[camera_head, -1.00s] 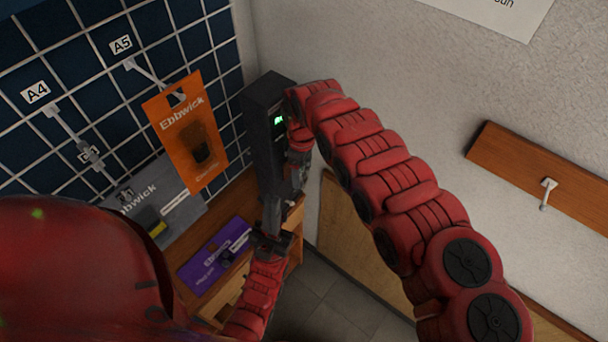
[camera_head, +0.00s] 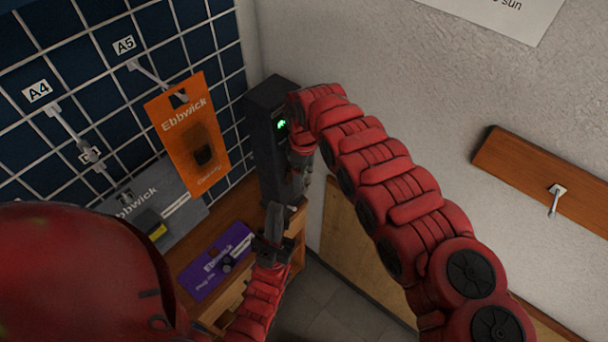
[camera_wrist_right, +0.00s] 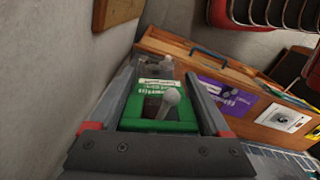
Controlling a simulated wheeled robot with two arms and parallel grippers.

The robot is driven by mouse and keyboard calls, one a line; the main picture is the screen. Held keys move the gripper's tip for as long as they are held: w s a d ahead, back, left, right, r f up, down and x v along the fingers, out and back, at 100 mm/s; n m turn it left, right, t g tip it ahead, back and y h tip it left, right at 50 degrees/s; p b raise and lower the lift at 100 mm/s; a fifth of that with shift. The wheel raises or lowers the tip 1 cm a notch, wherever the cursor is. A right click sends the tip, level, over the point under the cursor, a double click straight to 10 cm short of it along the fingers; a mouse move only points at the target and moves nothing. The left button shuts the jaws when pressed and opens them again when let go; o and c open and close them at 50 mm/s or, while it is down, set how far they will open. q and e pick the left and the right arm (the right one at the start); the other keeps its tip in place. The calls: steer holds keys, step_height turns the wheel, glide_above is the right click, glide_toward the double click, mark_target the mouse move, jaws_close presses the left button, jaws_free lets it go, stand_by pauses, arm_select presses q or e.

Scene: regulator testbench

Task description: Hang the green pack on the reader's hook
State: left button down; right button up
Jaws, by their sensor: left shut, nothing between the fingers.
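The reader (camera_head: 268,150) is a tall dark box with a lit green symbol, standing in the corner in the head view. The green pack (camera_wrist_right: 188,127) shows in the right wrist view between the fingers of my right gripper (camera_wrist_right: 165,72). These fingers stand apart along its sides. A pale round-ended peg (camera_wrist_right: 171,97) shows in front of the pack; I cannot tell whether it passes through the pack's opening. In the head view my right arm hides the pack and the hook. My left gripper (camera_head: 273,218) is shut and empty, pointing up close to the reader's lower part.
An orange pack (camera_head: 190,125) hangs at the grid wall, with a grey pack (camera_head: 180,225) lower left. A purple pack (camera_head: 212,262) lies on the wooden bench (camera_head: 185,250). A wooden rail (camera_head: 580,205) with a hook (camera_head: 556,198) is on the right wall.

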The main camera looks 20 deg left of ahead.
steer(key=shift+o, duration=1)
steer(key=shift+r, duration=0.1)
steer(key=shift+r, duration=0.3)
step_height(320, 180, up, 8)
steer(key=p, duration=0.4)
steer(key=shift+w+f, duration=0.1)
step_height(320, 180, up, 9)
steer(key=shift+p, duration=0.3)
